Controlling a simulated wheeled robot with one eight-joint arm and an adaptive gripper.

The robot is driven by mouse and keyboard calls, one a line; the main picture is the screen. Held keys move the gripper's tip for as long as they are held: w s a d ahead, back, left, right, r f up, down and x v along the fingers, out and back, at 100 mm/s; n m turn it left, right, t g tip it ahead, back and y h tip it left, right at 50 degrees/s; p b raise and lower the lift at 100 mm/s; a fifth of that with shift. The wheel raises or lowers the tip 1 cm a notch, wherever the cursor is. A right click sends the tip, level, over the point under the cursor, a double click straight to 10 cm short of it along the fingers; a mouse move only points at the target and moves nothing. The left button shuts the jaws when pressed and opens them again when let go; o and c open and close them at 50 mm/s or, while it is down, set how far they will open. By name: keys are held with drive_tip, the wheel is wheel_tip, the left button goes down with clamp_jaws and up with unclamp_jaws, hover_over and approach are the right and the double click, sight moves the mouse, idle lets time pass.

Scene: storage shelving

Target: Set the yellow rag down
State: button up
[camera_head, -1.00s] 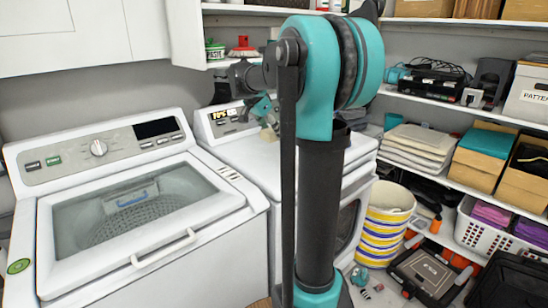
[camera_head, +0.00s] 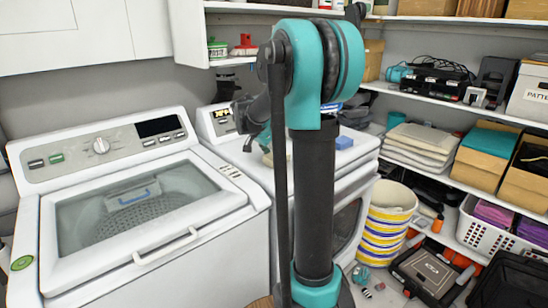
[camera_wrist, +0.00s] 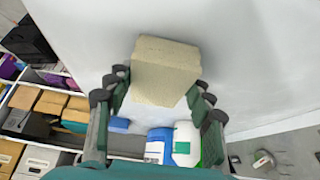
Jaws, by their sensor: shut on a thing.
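The yellow rag (camera_wrist: 165,72) is a pale yellow, block-like piece in the wrist view. My gripper (camera_wrist: 160,95) has a finger on each side of it and is shut on it. In the head view my gripper (camera_head: 262,146) is low over the white dryer's top (camera_head: 235,152), left of my arm column. A small pale part of the rag (camera_head: 268,159) shows there, with the rest hidden by my arm. I cannot tell whether the rag touches the dryer top.
A blue block (camera_head: 344,142) lies on the dryer top right of my arm. The wrist view shows a blue-labelled bottle (camera_wrist: 156,148) and a white bottle (camera_wrist: 185,143). A washer (camera_head: 140,210) stands left; shelves with boxes and a striped basket (camera_head: 388,225) are right.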

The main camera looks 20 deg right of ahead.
drive_tip(key=o, duration=1.2)
drive_tip(key=shift+f, duration=0.1)
drive_tip(key=v, duration=1.2)
